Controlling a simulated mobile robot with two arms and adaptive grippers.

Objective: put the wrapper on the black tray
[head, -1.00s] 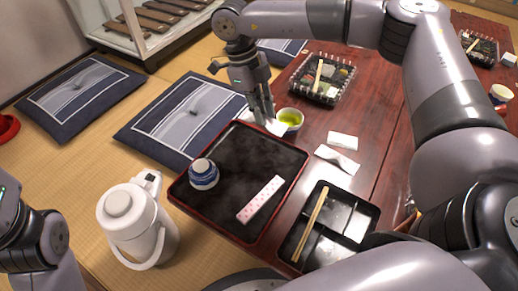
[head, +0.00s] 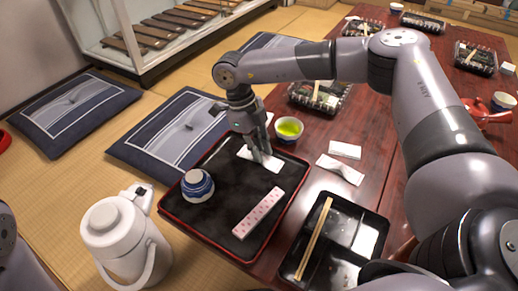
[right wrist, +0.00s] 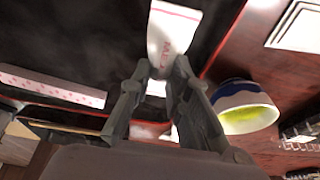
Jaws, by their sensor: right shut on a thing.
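My right gripper (head: 259,156) is shut on a flat white wrapper (head: 272,165), at the far right part of the black tray (head: 220,214). In the right wrist view the wrapper (right wrist: 172,32) with faint red print sticks out past the fingertips (right wrist: 160,76), over the dark tray surface. I cannot tell whether it touches the tray. The tray has a red rim and lies at the table's left edge. My left gripper is not in view.
On the tray are a blue-and-white cup (head: 197,186) and a pink-dotted packet (head: 258,213). A green tea cup (head: 288,129) stands just beyond the tray. White papers (head: 345,149), a bento box with chopsticks (head: 342,245) and a white pot (head: 118,235) are nearby.

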